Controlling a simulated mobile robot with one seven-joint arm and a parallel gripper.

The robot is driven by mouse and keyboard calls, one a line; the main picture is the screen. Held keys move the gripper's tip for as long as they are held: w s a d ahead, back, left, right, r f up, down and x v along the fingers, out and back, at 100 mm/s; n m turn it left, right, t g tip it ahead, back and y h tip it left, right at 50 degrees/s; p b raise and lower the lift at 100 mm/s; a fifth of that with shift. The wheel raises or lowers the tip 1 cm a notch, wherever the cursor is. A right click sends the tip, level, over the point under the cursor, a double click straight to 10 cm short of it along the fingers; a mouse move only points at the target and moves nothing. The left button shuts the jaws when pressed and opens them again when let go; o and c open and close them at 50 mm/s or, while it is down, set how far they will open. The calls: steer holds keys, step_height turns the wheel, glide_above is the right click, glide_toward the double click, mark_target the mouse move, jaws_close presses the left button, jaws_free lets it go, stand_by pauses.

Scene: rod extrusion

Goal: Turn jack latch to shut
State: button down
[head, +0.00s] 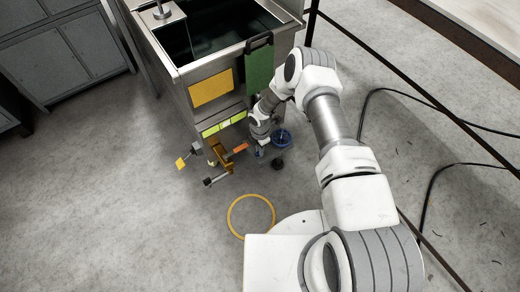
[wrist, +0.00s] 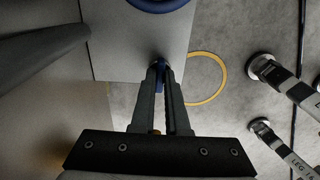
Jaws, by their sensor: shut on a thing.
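In the wrist view my gripper (wrist: 161,72) has its two dark fingers close together, with the tips on a small blue part (wrist: 158,65) at the edge of a grey plate (wrist: 130,45). This blue part looks like the jack latch; the fingertips hide much of it, and I cannot tell its exact angle. A blue rounded piece (wrist: 152,4) shows at the top edge of the wrist view. In the head view a blue wheel (head: 284,137) is low beside the steel tank, just right of my wrist. My gripper is small and mostly hidden there.
A yellow ring (head: 231,219) is on the floor. Labelled straps or legs (wrist: 285,150) show at right in the wrist view.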

steer(key=shift+a, duration=0.1)
stand_by(0.3)
steer(key=c, duration=0.9)
jaws_free()
steer(key=shift+r, duration=0.1)
step_height(320, 180, up, 17)
steer(key=p, duration=0.6)
steer(key=shift+r, duration=0.15)
